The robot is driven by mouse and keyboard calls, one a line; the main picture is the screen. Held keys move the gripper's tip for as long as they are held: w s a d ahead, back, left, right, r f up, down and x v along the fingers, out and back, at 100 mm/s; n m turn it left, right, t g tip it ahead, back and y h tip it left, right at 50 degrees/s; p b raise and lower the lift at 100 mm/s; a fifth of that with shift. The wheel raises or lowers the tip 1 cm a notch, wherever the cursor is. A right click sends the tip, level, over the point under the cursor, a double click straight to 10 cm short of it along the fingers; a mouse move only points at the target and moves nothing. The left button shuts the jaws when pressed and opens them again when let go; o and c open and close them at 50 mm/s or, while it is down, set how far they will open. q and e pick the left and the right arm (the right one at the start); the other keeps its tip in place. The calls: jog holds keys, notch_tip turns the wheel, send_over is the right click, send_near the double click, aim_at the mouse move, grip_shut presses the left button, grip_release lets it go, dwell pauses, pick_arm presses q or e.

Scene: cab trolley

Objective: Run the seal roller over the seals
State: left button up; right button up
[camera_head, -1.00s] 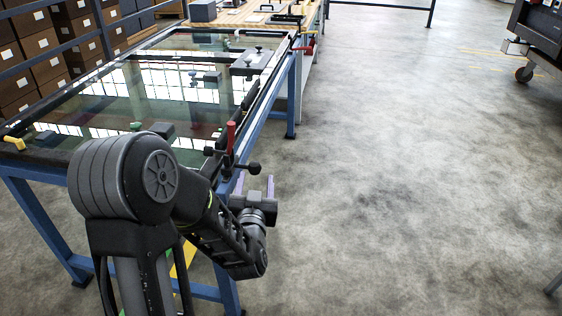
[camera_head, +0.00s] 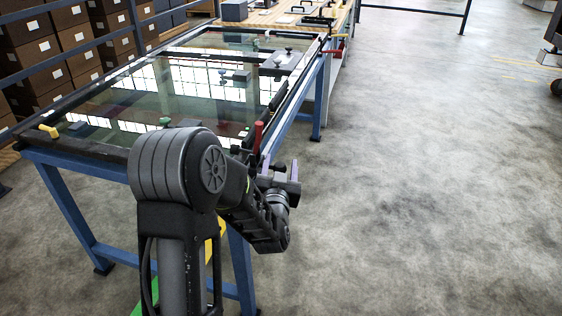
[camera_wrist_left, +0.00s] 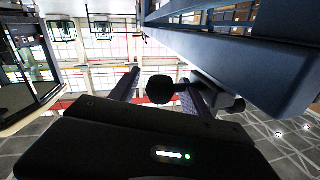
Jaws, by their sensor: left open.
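A glass panel (camera_head: 150,97) with a black edge seal (camera_head: 88,148) lies on a blue-legged trolley (camera_head: 72,210). A red-handled clamp (camera_head: 258,133) stands at the panel's near right corner. My left gripper (camera_head: 279,170) is open, just right of and below that clamp, off the trolley's edge. In the left wrist view, a round black knob (camera_wrist_left: 161,91) shows between the open fingers (camera_wrist_left: 158,90); I cannot tell whether they touch it. I cannot pick out the seal roller for sure. My left arm hides part of the panel's near edge. My right gripper is not in view.
A second red clamp (camera_head: 334,51) sits farther along the right edge. Small grey blocks (camera_head: 237,77) lie on the glass. A wooden bench (camera_head: 285,17) stands behind. Boxes (camera_head: 42,70) line the left behind a rail. The floor (camera_head: 430,180) at right is clear.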

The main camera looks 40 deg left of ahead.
pick_arm(q)
jog(key=shift+x, duration=0.85)
jog(key=shift+c, duration=0.5)
grip_shut()
dwell(0.3)
